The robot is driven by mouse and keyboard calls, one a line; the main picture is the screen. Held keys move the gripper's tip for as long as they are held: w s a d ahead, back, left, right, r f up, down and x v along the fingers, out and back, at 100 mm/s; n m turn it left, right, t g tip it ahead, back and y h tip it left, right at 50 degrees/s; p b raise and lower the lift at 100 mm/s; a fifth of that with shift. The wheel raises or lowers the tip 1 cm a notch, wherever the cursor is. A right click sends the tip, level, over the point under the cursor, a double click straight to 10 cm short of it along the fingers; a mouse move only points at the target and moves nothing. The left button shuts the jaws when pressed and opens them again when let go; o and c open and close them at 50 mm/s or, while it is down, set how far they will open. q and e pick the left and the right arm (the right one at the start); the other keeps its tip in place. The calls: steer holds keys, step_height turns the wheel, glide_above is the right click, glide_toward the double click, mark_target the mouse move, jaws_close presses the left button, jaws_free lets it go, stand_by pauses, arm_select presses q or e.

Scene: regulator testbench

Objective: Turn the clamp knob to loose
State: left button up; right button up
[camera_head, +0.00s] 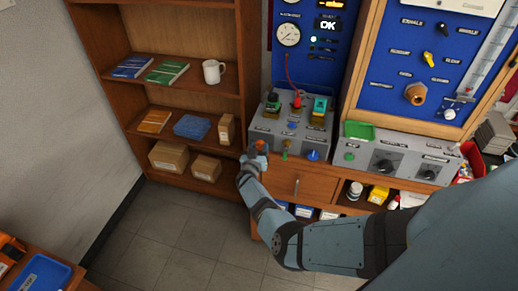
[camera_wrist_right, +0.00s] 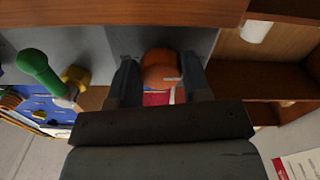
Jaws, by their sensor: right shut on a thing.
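An orange knob (camera_head: 261,145) sits at the left front edge of the grey test bench panel (camera_head: 312,139). My right gripper (camera_head: 256,155) reaches it from the front and is shut on it. In the right wrist view the rounded orange knob (camera_wrist_right: 160,68) lies between the two fingers of my right gripper (camera_wrist_right: 160,85), with a red and white patch just below it. No label is readable at the knob, so its setting cannot be told. My left gripper is not in view.
Beside the held knob are a small green-topped lever (camera_head: 285,146) and a blue knob (camera_head: 313,155). Behind them stand green, red and teal-topped fittings (camera_head: 297,101). A wooden shelf (camera_head: 120,95) stands to the left, and the floor (camera_head: 200,235) in front is clear.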

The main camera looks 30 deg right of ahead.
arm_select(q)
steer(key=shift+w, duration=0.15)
arm_select(e)
steer(key=shift+d+r, duration=0.1)
steer(key=o, duration=0.9)
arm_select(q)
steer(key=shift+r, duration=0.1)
